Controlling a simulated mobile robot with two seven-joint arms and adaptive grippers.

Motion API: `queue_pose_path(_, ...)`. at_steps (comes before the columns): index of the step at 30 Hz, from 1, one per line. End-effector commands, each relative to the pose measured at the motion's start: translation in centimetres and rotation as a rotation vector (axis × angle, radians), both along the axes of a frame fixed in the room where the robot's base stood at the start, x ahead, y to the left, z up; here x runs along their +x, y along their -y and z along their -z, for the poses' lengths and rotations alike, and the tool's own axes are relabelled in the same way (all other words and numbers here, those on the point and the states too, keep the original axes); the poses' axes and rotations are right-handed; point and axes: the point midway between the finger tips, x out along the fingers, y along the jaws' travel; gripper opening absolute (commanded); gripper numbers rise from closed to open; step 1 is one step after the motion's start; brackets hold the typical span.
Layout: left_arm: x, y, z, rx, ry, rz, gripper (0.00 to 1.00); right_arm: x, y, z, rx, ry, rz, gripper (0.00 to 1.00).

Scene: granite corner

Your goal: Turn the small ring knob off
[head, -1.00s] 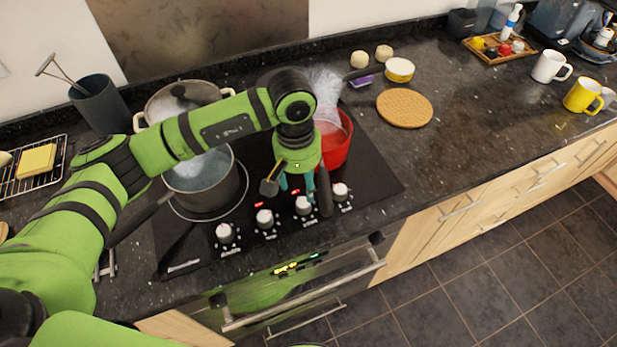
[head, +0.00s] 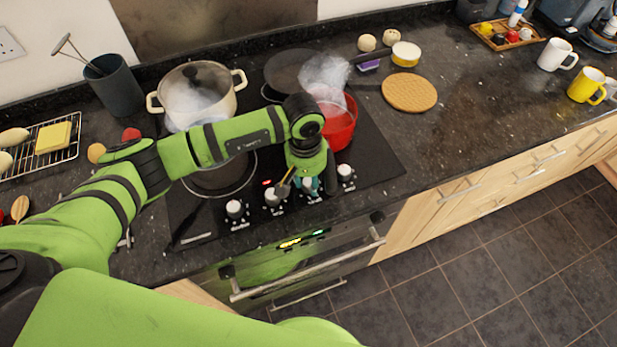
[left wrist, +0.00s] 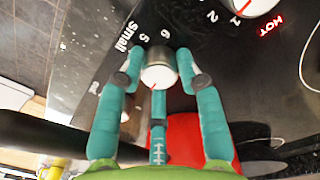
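The small ring knob (left wrist: 160,68) is a silver knob with a white face and a red mark, beside the printed word "small" in the left wrist view. My left gripper (left wrist: 160,58) has its teal fingers close around it, one on each side and a third at its near edge. The side fingertips look to be against the knob. My right gripper is not in view.
Other knobs stand on both sides, at left (head: 235,209), (head: 273,197) and right (head: 346,171). A red pot (head: 340,130) with steam is just behind the gripper. A cream pot (head: 198,92) stands behind my arm. Red hot marks (left wrist: 270,25) glow on the hob.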

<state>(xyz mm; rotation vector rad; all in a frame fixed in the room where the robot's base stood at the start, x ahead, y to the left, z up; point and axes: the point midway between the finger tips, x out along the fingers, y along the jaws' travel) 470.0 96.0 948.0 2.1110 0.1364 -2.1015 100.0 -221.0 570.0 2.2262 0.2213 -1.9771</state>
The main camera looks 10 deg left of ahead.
Motion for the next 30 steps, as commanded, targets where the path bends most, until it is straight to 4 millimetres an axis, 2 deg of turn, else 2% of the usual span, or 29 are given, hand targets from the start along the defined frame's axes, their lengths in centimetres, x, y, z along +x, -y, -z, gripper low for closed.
queue_pose_path(9,0.0,0.0,0.1,0.001,-0.001,-0.007,0.01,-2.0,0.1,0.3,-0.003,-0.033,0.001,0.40)
queue_pose_path(14,0.0,-0.1,0.3,0.001,0.001,-0.049,0.01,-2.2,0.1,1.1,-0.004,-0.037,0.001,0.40)
queue_pose_path(30,0.0,-0.1,0.5,0.002,0.002,-0.425,0.01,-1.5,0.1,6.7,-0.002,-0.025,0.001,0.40)
